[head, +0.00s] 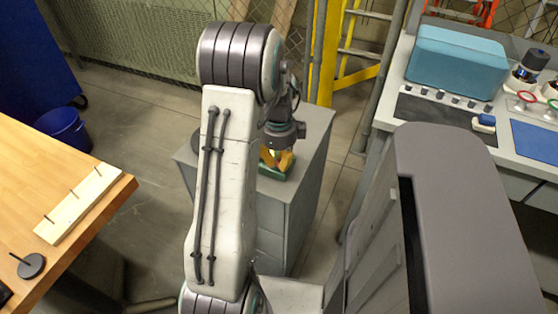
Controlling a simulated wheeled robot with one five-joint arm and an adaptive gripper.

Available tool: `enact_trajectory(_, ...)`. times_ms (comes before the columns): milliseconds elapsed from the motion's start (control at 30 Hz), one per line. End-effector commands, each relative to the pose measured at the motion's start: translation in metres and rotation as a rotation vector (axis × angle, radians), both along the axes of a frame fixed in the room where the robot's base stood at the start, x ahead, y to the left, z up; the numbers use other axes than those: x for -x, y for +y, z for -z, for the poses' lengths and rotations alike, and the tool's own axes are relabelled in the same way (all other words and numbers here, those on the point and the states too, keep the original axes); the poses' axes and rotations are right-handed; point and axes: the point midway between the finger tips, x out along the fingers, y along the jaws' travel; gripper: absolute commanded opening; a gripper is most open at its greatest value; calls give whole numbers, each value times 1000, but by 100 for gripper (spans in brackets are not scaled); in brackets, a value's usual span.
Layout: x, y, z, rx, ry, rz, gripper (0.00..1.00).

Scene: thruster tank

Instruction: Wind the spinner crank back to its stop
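My gripper (277,162) points down over the top of the grey cabinet (305,150), with its orange-yellow fingers partly hidden below the wrist. Just under and around the fingertips is a small green object (275,173), which looks like the base of the spinner. The crank itself cannot be made out; my wrist and fingers cover that spot. Whether the fingers touch or grip anything is too small to tell. A dark round piece at the cabinet's left edge is mostly hidden behind my arm.
A wooden table (100,165) at left holds a pegged pale board (78,203) and a dark disc with a pin (31,265). A blue bin (68,130) stands behind it. At right, a workbench (408,80) carries a teal case (456,62). A yellow ladder (350,50) stands behind.

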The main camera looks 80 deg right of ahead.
Motion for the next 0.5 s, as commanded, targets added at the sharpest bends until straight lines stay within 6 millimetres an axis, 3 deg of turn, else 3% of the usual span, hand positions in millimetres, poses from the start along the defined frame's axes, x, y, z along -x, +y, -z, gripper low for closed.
enact_trajectory(267,0,0,0,0,0,-1,40)
enact_trajectory(500,0,0,0,1,0,-1,40)
